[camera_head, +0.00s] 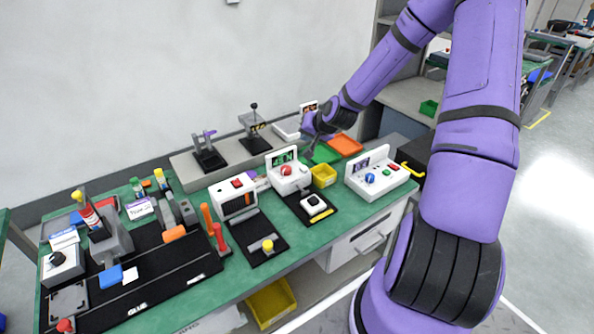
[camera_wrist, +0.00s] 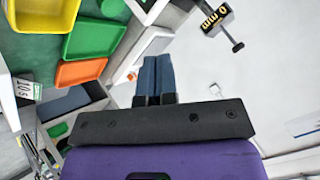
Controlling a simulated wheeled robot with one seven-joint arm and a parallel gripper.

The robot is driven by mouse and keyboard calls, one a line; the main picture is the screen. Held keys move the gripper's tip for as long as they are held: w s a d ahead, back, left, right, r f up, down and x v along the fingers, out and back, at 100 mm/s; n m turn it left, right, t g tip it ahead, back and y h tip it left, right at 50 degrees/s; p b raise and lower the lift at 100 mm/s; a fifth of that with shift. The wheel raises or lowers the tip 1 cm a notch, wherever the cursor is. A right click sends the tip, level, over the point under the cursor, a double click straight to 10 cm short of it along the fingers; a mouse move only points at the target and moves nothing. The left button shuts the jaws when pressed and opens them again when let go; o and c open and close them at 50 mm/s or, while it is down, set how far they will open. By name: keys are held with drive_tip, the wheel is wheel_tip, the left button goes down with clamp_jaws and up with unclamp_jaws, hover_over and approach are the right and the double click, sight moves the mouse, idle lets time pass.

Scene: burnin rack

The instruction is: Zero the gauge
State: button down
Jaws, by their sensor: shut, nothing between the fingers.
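The likely gauge is a stand-mounted device (camera_head: 257,129) with a dark display and a black knob on top, on a grey plate at the back of the bench. In the wrist view its display (camera_wrist: 216,18) is at the top right, with yellow characters that seem to include "0 mm", turned on their side. My gripper (camera_head: 308,154) is shut and empty, to the right of the gauge and apart from it, fingers pointing down near the green tray. In the wrist view the two blue-grey fingertips (camera_wrist: 155,62) are together, with nothing between them.
A white unit with a red knob (camera_head: 287,175) stands in front of the gauge. A yellow bin (camera_head: 323,176), green tray (camera_head: 322,154) and orange tray (camera_head: 346,145) are near my gripper. Another white unit (camera_head: 378,178) is to the right.

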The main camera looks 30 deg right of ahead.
sight(306, 167)
drive_tip(key=shift+a+f, duration=0.1)
idle(0.3)
drive_tip(key=shift+f, duration=4.35)
drive_tip(key=shift+f, duration=0.15)
drive_tip(key=shift+f, duration=0.3)
drive_tip(key=shift+f, duration=0.45)
drive_tip(key=shift+r, duration=0.9)
drive_tip(key=shift+r, duration=2.55)
